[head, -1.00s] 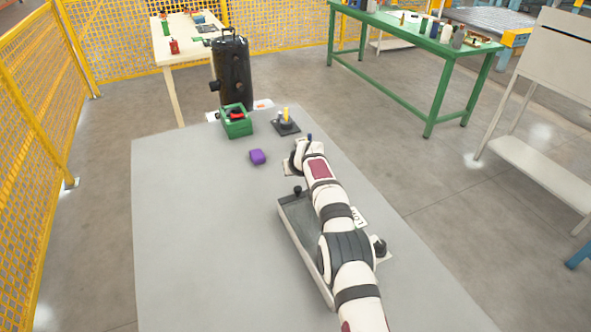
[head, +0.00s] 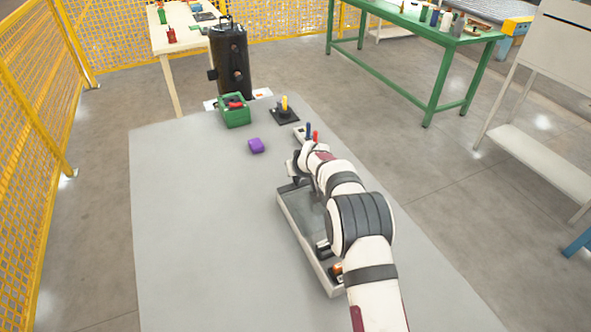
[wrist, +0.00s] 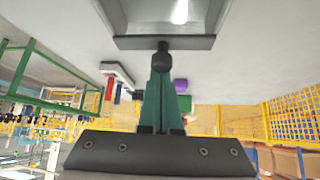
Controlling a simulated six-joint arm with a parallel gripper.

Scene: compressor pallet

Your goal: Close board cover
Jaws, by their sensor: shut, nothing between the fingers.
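The grey open-topped board box (head: 290,225) lies on the table under my arm. A dark part and an orange part show inside its near end. My gripper (head: 296,180) is at the far end of the box, low over its rim. In the wrist view my gripper (wrist: 161,72) has its green fingers together and empty. I cannot clearly make out the cover; my arm hides the right side of the box.
A purple block (head: 256,145), a green bin (head: 234,111) with red things, and a black stand with a yellow peg (head: 285,110) are farther back. A small holder with blue and red pegs (head: 312,133) stands just beyond my gripper. The table's left side is clear.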

